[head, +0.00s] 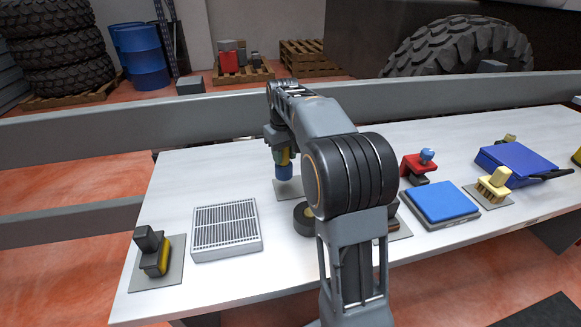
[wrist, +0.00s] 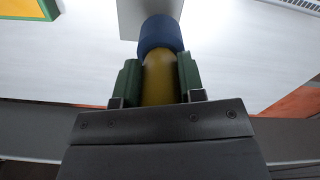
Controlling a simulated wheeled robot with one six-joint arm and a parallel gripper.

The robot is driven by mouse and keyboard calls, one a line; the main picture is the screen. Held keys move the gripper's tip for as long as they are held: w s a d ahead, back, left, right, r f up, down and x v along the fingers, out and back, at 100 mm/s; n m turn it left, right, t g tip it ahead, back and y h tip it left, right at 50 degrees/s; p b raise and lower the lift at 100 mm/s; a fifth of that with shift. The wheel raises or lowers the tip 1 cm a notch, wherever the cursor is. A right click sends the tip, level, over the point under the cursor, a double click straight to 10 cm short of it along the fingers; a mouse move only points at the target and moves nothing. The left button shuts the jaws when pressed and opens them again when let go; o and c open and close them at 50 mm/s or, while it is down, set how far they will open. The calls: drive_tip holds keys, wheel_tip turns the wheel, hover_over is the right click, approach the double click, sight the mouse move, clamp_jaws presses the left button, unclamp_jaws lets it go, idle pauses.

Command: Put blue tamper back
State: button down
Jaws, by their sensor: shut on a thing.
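The blue tamper has a blue round head (head: 284,172) and a yellow handle. My gripper (head: 282,154) is shut on the handle, with the blue head pointing down. In the wrist view the green fingers of my gripper (wrist: 159,82) press the yellow handle (wrist: 160,85) from both sides, and the blue head (wrist: 161,34) is beyond them. A light grey square plate (head: 287,190) lies on the table under the tamper and also shows in the wrist view (wrist: 130,20). I cannot tell whether the head touches the plate.
On the white table (head: 180,170), a grille tray (head: 226,228) and a dark-handled brush (head: 152,256) stand to the left. A dark round piece (head: 304,216) is near my arm. A blue pad (head: 440,201), red tool (head: 416,166), yellow brush (head: 493,186) and blue box (head: 515,163) are right.

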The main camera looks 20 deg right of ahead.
sight(290, 163)
drive_tip(key=d+f, duration=0.1)
drive_tip(key=f, duration=0.2)
drive_tip(key=shift+d+f, duration=0.15)
drive_tip(key=shift+d, duration=0.25)
drive_tip(key=shift+f, duration=0.7)
drive_tip(key=shift+f, duration=0.15)
drive_tip(key=c, duration=0.7)
unclamp_jaws()
drive_tip(key=shift+f+b, duration=0.15)
drive_tip(key=shift+b, duration=0.35)
